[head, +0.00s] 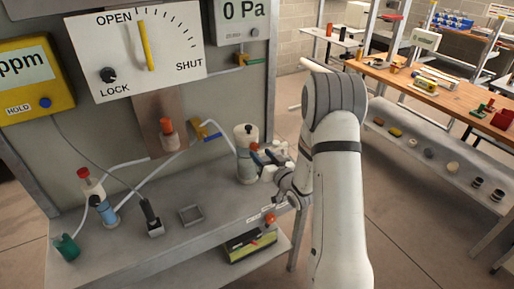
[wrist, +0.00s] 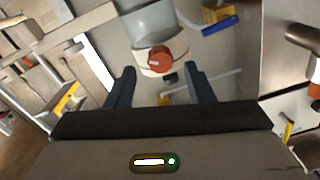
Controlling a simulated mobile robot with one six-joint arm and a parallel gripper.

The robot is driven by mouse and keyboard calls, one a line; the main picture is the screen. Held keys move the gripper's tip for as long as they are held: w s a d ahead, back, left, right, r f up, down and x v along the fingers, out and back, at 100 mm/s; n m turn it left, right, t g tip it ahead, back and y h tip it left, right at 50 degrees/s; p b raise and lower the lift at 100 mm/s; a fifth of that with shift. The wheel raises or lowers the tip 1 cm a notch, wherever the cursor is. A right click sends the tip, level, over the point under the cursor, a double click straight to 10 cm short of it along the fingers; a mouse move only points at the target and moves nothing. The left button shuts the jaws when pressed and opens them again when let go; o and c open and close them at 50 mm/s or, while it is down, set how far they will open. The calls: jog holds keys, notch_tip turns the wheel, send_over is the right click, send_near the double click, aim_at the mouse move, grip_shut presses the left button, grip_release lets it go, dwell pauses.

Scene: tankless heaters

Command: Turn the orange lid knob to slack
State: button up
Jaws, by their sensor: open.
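The orange lid knob (wrist: 159,60) is on the white lid of a clear grey canister (wrist: 150,22) in the wrist view. The canister (head: 246,168) stands on the bench in the head view, where only a small reddish bit of the knob shows beside my fingers. My gripper (wrist: 160,74) is open, with one dark finger on each side below the knob. Nothing is between the fingers, and the knob appears just beyond the fingertips. In the head view my gripper (head: 266,155) is to the right of the canister, partly hidden by my own arm. I cannot read any slack marking.
A panel with an OPEN/SHUT dial (head: 135,48) stands behind the bench. A blue-handled yellow valve (head: 206,131) and white hoses are left of the canister. Another red-orange knob (head: 269,219) is at the bench's front edge. A small grey tray (head: 190,215) lies on the bench.

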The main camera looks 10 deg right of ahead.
aim_at(256, 149)
jog(key=shift+p+x, duration=0.4)
jog(key=shift+x, duration=1.45)
